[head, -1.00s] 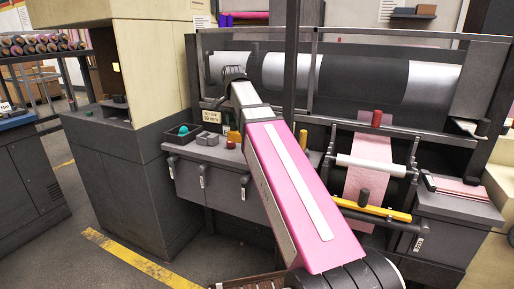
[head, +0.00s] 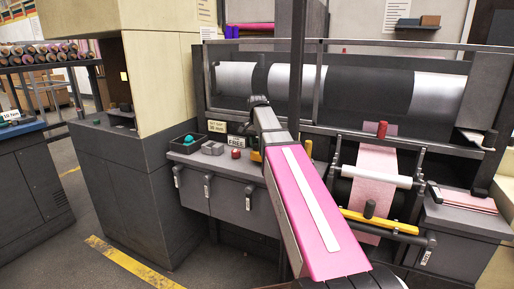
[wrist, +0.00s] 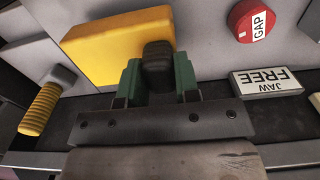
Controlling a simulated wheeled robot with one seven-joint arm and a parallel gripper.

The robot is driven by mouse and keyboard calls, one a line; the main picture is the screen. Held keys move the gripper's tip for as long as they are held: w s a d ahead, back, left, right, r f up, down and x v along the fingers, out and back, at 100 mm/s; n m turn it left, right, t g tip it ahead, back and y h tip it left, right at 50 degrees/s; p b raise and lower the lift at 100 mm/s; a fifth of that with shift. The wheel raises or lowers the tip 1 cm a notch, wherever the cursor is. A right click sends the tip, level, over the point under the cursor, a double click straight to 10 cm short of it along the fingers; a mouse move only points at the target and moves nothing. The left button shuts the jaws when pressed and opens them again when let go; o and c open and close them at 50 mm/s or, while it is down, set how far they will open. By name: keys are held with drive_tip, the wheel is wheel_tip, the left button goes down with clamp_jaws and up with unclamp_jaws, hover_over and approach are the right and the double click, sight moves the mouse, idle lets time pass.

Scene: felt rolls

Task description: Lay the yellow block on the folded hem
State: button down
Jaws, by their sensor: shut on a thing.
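My gripper (wrist: 158,78) has green jaws closed around a dark knob (wrist: 157,62), which appears to be on the yellow block (wrist: 105,45). The block extends up and left of the jaws in the wrist view. A pink felt strip (head: 374,162) hangs past a white roller (head: 376,176) to the right. I cannot clearly tell the folded hem on it.
A red GAP button (wrist: 252,20) and a JAW FREE sign (wrist: 266,83) are right of the block. A ribbed yellow handle (wrist: 40,108) is at left. A yellow bar (head: 378,221) crosses below the roller.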

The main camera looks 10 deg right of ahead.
drive_tip(key=shift+f, duration=0.85)
drive_tip(key=shift+f, duration=0.2)
drive_tip(key=c, duration=0.8)
unclamp_jaws()
drive_tip(key=shift+c, duration=0.2)
drive_tip(key=r, duration=1)
drive_tip(key=shift+s+a+r, duration=0.15)
drive_tip(key=shift+a+r, duration=0.1)
drive_tip(key=shift+r, duration=0.15)
